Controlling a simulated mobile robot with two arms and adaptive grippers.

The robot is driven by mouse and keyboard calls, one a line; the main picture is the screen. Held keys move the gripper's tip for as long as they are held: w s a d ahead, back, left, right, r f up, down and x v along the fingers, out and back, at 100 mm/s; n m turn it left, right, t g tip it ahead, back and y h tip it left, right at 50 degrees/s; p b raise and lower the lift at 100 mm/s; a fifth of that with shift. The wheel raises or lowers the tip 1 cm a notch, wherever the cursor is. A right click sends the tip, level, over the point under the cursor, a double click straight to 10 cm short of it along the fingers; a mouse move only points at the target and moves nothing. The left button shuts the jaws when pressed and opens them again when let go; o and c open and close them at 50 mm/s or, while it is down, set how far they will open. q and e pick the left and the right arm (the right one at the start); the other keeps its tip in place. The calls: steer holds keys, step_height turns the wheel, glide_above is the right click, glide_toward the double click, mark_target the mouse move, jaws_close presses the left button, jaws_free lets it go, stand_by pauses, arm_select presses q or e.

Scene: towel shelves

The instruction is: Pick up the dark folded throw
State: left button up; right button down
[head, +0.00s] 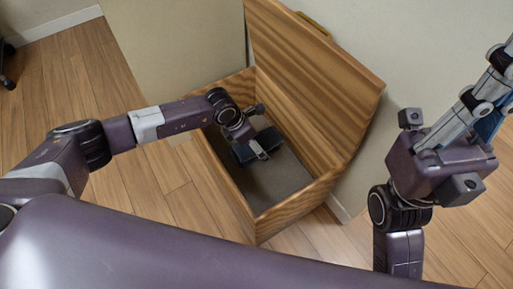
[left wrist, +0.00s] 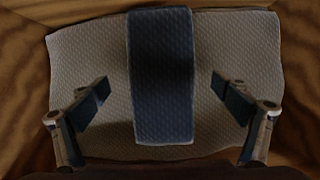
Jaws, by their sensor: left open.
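The dark folded throw (left wrist: 161,45) is a narrow dark blue textured strip. In the left wrist view it lies upright in the picture, on top of a wider grey-beige folded cloth (left wrist: 85,50). My left gripper (left wrist: 160,86) is open, with one finger on each side of the throw and a clear gap to both its edges. In the head view the left gripper (head: 259,149) reaches down inside the wooden chest and partly hides the throw. My right gripper (head: 496,78) is raised at the right edge of the head view, away from the chest; its fingertips are partly cut off.
The wooden chest (head: 226,190) has tall side walls around the left gripper. Its lid (head: 315,85) stands open behind, near the wall. The wood floor (head: 60,100) left of the chest is clear.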

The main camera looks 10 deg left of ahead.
arm_select(q)
steer(key=shift+w+d+f, duration=0.1)
steer(key=shift+w+f, duration=0.05)
steer(key=shift+f, duration=0.2)
steer(key=c, duration=1.5)
steer(key=shift+r, duration=0.1)
